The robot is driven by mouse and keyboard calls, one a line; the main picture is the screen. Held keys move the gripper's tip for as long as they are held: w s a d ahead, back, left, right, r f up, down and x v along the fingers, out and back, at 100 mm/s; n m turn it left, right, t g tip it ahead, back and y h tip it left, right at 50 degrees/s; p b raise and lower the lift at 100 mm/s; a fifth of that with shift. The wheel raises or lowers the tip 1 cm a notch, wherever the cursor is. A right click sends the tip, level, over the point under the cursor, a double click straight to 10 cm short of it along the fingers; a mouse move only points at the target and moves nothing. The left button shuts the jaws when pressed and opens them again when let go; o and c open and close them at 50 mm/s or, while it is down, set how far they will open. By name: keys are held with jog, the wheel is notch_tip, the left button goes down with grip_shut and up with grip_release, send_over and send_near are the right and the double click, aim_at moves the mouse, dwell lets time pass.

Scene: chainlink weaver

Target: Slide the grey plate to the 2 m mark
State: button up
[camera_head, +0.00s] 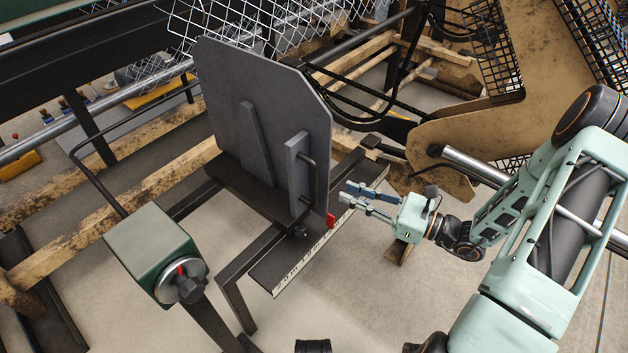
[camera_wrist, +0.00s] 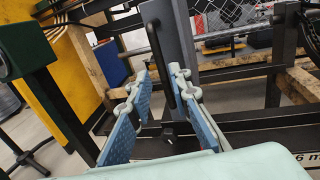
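The large grey plate (camera_head: 240,120) stands upright on a dark rail in the head view. A grey bracket (camera_head: 296,165) on its near face carries a dark upright bar handle (camera_head: 311,180). A red pointer (camera_head: 330,221) sits low at the plate's right edge, over a pale marked scale (camera_head: 305,258); its marks are too small to read surely. My gripper (camera_head: 346,192) is open and empty, a short way right of the handle. In the wrist view the handle (camera_wrist: 155,50) shows between my spread fingers (camera_wrist: 159,74), beyond the tips. The bracket (camera_wrist: 178,40) stands behind it.
A green box (camera_head: 155,250) with a round dial and black knob stands on a post at the lower left. Wooden beams and dark rails lie behind the plate. Wire mesh (camera_head: 300,25) hangs at the back. Floor in front of the scale is mostly clear.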

aim_at(314, 180)
jog(key=b+x, duration=0.1)
jog(key=x, duration=0.9)
jog(key=shift+a+b, duration=0.25)
jog(key=shift+b, duration=0.05)
grip_shut()
